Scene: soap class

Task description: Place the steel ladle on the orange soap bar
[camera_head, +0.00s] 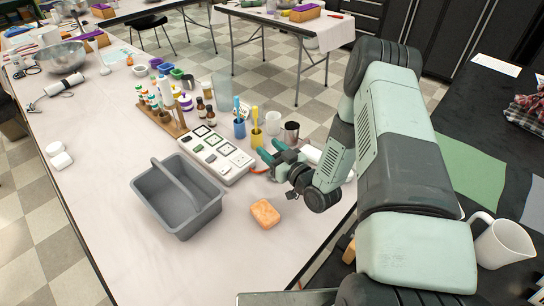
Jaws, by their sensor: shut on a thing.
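The orange soap bar (265,214) lies flat on the white table, to the right of the grey caddy, with nothing on it. My gripper (272,157) is above and behind the soap bar, near the right end of the white box. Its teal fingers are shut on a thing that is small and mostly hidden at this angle. It appears to be the steel ladle, since no ladle shows elsewhere, but its bowl and handle cannot be made out clearly. The gripper is apart from the soap bar.
A grey caddy (160,205) with a handle stands left of the soap bar. A white box with square panels (215,155) lies behind it. Blue (239,128) and yellow (257,138) cups with tools and a metal cup (290,133) stand close behind my gripper. The table front is clear.

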